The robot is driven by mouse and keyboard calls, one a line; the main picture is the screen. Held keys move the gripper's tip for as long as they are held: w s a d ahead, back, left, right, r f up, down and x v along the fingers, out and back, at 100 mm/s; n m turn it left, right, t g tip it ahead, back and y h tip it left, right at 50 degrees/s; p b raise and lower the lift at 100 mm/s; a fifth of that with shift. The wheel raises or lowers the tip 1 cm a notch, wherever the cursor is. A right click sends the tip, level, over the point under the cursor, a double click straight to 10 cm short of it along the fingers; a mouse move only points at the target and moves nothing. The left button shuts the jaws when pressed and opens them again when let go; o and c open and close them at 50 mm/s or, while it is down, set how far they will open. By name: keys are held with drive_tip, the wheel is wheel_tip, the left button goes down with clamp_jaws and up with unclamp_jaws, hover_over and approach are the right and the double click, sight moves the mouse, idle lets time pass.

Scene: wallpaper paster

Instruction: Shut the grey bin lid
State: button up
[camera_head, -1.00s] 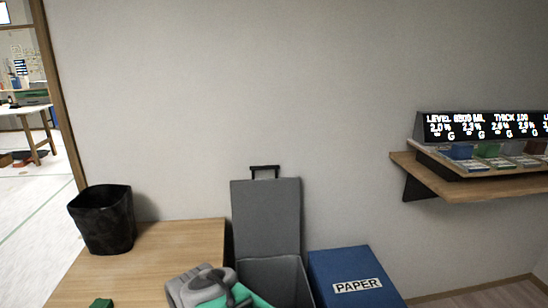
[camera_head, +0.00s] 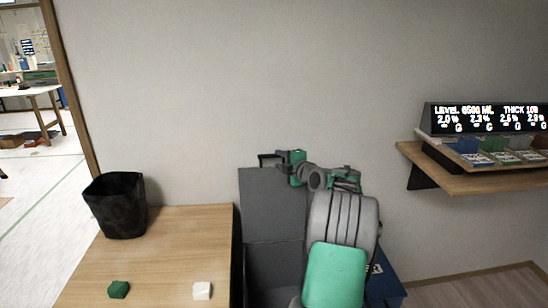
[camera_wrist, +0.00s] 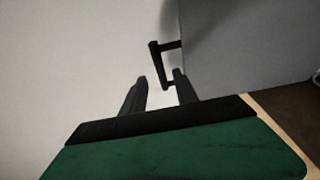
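The grey bin lid (camera_head: 270,205) stands open and upright against the wall, above the grey bin (camera_head: 265,270). Its black handle (camera_head: 265,158) sticks up from the top edge. My gripper (camera_head: 281,157) is at the lid's top right, close beside the handle. In the wrist view, my gripper (camera_wrist: 160,75) has its two dark fingers apart. The handle (camera_wrist: 162,66) shows just beyond and between the fingertips, with the grey lid (camera_wrist: 240,50) to the right. I cannot tell whether the fingers touch the handle. My arm hides the bin's right side.
A wooden table (camera_head: 185,245) with a black basket (camera_head: 117,205), a green block (camera_head: 119,289) and a white block (camera_head: 202,290) is left of the bin. A blue bin (camera_head: 385,285) is mostly behind my arm. A shelf (camera_head: 470,182) with a display is on the right wall.

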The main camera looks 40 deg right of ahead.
sight(273, 157)
drive_tip(key=x, duration=0.5)
drive_tip(key=shift+w+p, duration=0.1)
drive_tip(key=shift+p, duration=0.3)
drive_tip(key=shift+c, duration=0.3)
clamp_jaws()
drive_tip(key=shift+f, duration=0.1)
idle(0.5)
